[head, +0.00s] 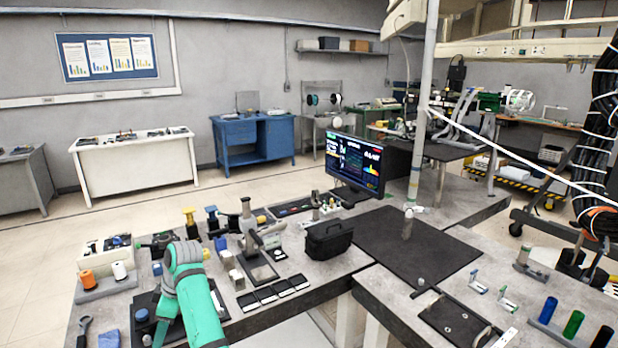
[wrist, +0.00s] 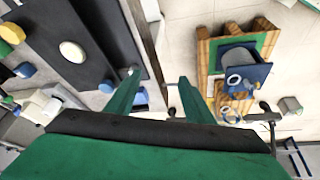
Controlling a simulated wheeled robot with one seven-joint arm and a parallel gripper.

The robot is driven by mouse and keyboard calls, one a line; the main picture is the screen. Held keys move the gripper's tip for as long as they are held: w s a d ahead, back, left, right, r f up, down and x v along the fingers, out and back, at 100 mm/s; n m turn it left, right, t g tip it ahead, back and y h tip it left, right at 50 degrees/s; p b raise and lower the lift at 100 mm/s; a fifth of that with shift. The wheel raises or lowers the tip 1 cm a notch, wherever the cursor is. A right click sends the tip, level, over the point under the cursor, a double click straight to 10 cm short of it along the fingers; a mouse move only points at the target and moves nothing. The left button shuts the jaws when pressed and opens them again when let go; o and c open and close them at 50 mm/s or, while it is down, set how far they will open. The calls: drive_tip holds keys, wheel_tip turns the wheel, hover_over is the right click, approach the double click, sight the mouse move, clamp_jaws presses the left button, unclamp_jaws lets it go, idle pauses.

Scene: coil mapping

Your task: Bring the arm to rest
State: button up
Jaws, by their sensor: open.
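My gripper (wrist: 158,78) shows in the wrist view as two green fingers standing apart, with nothing held between them. Behind the gap are a bench edge and pale floor. In the head view my green arm (head: 200,310) with a grey joint rises at the lower left, over the near end of the workbench (head: 320,270). The fingertips cannot be made out in the head view.
Near my arm stand orange and white spools (head: 87,279), a microscope (head: 250,225) and a black case (head: 328,239). A monitor (head: 355,163) and a pole (head: 424,110) stand farther back. The wrist view shows a wooden stand (wrist: 204,47) at right.

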drive_tip(key=s+d+f+m+t+y, duration=0.1)
drive_tip(key=s+d+f+m+t, duration=0.15)
drive_tip(key=f, duration=0.95)
drive_tip(key=s+d+f+m+t+y, duration=0.1)
drive_tip(key=s+d+f+m, duration=0.25)
drive_tip(key=f, duration=0.85)
drive_tip(key=s+d+f+m+t+h, duration=0.1)
drive_tip(key=s+d+f+m+t, duration=0.45)
drive_tip(key=s+d+f, duration=0.6)
drive_tip(key=s+d+r+m+t+h, duration=0.2)
drive_tip(key=s+d+r+m, duration=0.15)
drive_tip(key=s+d, duration=0.55)
drive_tip(key=s+d+r+m+t+h, duration=0.25)
drive_tip(key=s+d+r, duration=0.3)
drive_tip(key=s, duration=0.55)
drive_tip(key=s+d+r, duration=0.2)
drive_tip(key=s+r, duration=0.2)
drive_tip(key=r, duration=0.1)
drive_tip(key=s+d+r+m+t+h, duration=0.1)
drive_tip(key=s+d+r, duration=0.2)
drive_tip(key=r, duration=0.3)
drive_tip(key=s+d+r+m+t, duration=0.1)
drive_tip(key=s+d+r, duration=0.1)
drive_tip(key=s+r, duration=0.3)
drive_tip(key=shift+s+d+r, duration=0.25)
drive_tip(key=shift+r, duration=0.4)
